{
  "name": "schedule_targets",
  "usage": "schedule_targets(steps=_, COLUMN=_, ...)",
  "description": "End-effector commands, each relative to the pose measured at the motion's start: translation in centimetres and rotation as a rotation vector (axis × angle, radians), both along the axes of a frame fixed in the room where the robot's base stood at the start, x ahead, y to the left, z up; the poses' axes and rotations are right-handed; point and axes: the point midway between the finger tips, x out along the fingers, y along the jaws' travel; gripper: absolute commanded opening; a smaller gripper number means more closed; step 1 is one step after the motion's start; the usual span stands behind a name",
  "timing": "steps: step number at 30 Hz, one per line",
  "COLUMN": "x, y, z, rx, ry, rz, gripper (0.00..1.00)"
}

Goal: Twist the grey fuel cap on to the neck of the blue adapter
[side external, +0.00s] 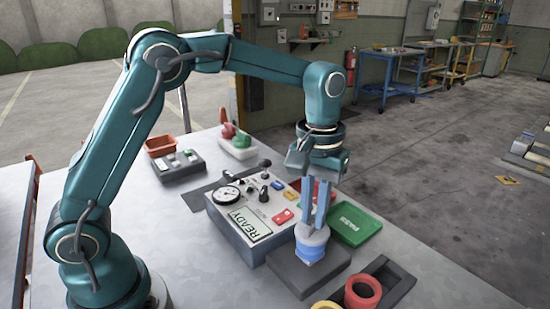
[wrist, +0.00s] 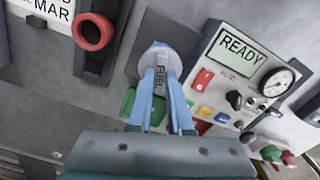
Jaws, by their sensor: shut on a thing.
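The blue adapter (side external: 310,254) stands upright on a dark grey block (side external: 283,266) at the front of the bench. My gripper (side external: 313,225) points down over it, with its blue fingers shut on the grey fuel cap (wrist: 160,80). The cap's FUEL lettering shows between the fingers in the wrist view, where my gripper (wrist: 161,75) reaches up from below. The cap sits at the top of the adapter, in line with it. The fingers partly hide the cap, and I cannot tell how far it is seated on the neck.
A test box (side external: 250,218) with a READY screen and a gauge stands close on the left. A green PASS tray (side external: 353,226) lies behind right. A dark holder (side external: 391,281) with a red ring (side external: 362,291) is at front right. Clear bench lies at front left.

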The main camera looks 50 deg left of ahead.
Motion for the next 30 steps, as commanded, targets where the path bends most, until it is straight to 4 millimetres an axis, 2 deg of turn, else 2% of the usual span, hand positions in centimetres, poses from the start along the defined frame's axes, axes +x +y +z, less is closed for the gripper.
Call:
schedule_targets(steps=20, x=-0.07, y=0.0, z=-0.36, rx=-0.002, ry=0.0, rz=-0.97, gripper=0.0)
schedule_targets(steps=21, x=-0.06, y=-0.01, z=-0.36, rx=-0.002, ry=-0.001, rz=-0.974, gripper=0.29)
schedule_targets(steps=23, x=-0.06, y=-0.01, z=-0.33, rx=-0.002, ry=-0.001, rz=-0.971, gripper=0.52)
schedule_targets(steps=30, x=-0.04, y=0.0, z=-0.22, rx=-0.001, ry=-0.003, rz=-0.968, gripper=0.53)
